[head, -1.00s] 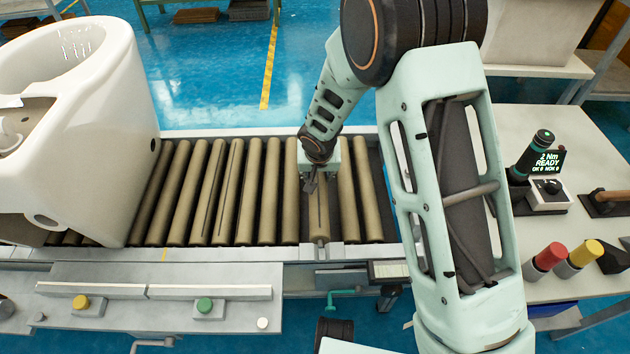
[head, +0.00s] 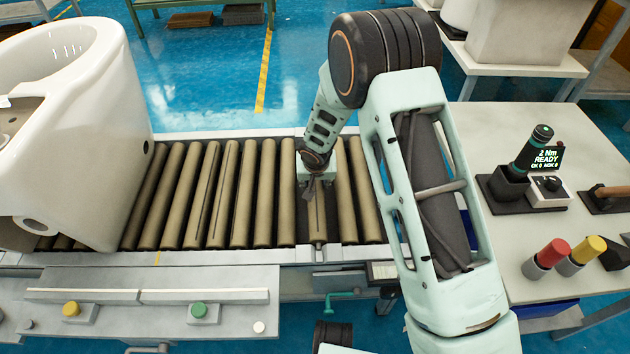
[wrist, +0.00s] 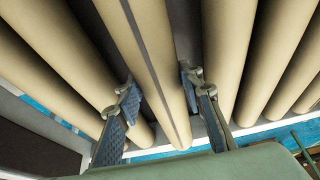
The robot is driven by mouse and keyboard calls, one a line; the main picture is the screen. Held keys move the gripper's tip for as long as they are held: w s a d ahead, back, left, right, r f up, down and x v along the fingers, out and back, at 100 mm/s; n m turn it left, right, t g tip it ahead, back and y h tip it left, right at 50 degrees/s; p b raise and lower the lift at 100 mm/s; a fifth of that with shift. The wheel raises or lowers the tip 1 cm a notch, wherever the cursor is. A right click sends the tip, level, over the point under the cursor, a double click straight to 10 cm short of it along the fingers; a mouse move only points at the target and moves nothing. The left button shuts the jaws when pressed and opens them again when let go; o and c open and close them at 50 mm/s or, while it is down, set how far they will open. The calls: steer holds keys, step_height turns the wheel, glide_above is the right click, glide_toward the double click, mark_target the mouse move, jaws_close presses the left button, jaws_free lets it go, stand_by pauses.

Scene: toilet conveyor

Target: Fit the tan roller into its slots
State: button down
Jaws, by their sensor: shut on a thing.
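The tan roller (head: 320,224), with a dark lengthwise stripe, lies in line with the conveyor's other rollers, right of the middle. My gripper (head: 314,186) is above it and shut on it. In the wrist view, the gripper's fingers (wrist: 160,95) stand on either side of the striped roller (wrist: 163,60). The roller's near end is at the near rail (head: 280,255), by a pale bracket. I cannot tell whether that end is down in its slot. The far end is hidden behind my gripper and arm.
A white toilet (head: 85,130) stands on the conveyor's left part. Neighbouring rollers (head: 288,195) lie close on both sides. A control panel (head: 140,310) with buttons is in front.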

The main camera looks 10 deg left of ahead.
steer(key=shift+w+f+b, duration=0.1)
steer(key=shift+f+b, duration=0.4)
steer(key=shift+b, duration=0.3)
steer(key=c, duration=1.3)
jaws_free()
steer(key=shift+r+p, duration=0.55)
steer(key=shift+p, duration=0.15)
steer(key=p+v, duration=0.3)
steer(key=v, duration=0.9)
steer(key=shift+s, duration=0.2)
steer(key=shift+r, duration=0.1)
